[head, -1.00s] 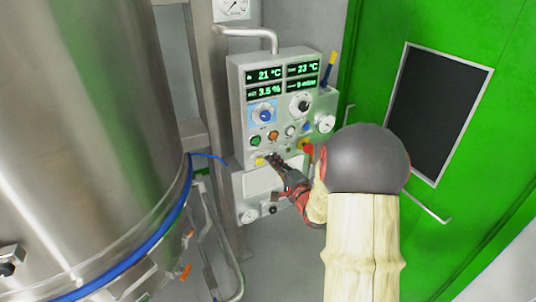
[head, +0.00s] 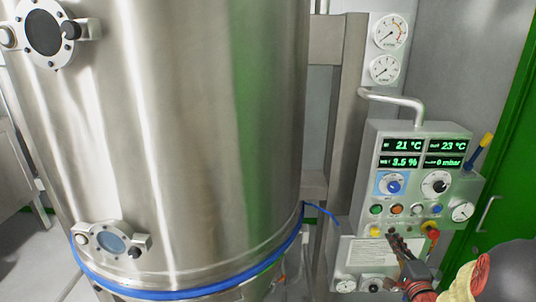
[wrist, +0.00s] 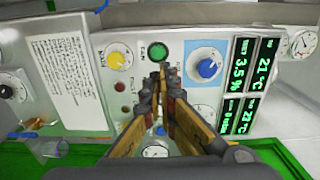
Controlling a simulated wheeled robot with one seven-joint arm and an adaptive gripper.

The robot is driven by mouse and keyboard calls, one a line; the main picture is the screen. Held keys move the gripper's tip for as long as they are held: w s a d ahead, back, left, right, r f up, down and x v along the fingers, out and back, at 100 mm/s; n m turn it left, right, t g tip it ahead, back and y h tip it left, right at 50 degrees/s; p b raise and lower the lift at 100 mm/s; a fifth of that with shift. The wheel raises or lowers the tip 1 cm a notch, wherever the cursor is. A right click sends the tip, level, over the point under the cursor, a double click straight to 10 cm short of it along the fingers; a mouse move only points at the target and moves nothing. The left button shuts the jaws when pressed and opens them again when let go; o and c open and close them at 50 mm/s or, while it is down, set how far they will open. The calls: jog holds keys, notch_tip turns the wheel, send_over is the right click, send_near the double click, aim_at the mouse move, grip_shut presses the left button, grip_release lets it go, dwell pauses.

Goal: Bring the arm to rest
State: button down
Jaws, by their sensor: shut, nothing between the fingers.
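My gripper (head: 405,247) is shut and empty in front of the lower part of the control panel (head: 372,143). In the wrist view the closed fingers (wrist: 160,88) point at the panel face, just below the green button (wrist: 158,52). I cannot tell whether the fingertips touch the panel. The blue knob (wrist: 207,67) is to the right of the fingers and the yellow knob (wrist: 117,60) to the left. In the head view my arm shows only at the lower right corner. The fingers and arm hide part of the panel's lower controls.
A large steel vessel (head: 190,130) with a blue band (head: 170,294) fills the left and middle. Two gauges (head: 390,32) hang above the panel. A bent pipe (head: 400,98) runs to its top. A green door (head: 500,190) stands at the right. A blue cable (head: 322,212) hangs beside the vessel.

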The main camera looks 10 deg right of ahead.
jog(key=s+d+f+n+g+h, duration=0.1)
jog(key=s+d+f+n+g, duration=0.15)
jog(key=f, duration=0.35)
jog(key=s+d+f+n+g, duration=0.1)
jog(key=s+f+n+g, duration=0.15)
jog(key=f, duration=0.35)
jog(key=s+a+f+n+g, duration=0.2)
jog(key=s+a+n+g, duration=0.2)
jog(key=s+g, duration=0.4)
jog(key=s+a+r+n+y+b, duration=0.1)
jog(key=s+a+r+n, duration=0.2)
jog(key=a, duration=0.8)
jog(key=s+a+r+n+y+b, duration=0.2)
jog(key=s+a+r+n, duration=0.2)
jog(key=a+r, duration=0.4)
jog(key=s+a+r+n+t+y+b, duration=0.1)
jog(key=s+a+r+n, duration=0.3)
jog(key=a, duration=1)
jog(key=shift+s+r+n+y+b, duration=0.25)
jog(key=shift+r+y+b, duration=0.2)
jog(key=shift+r+y, duration=0.25)
jog(key=shift+w+d, duration=0.1)
jog(key=shift+d, duration=0.1)
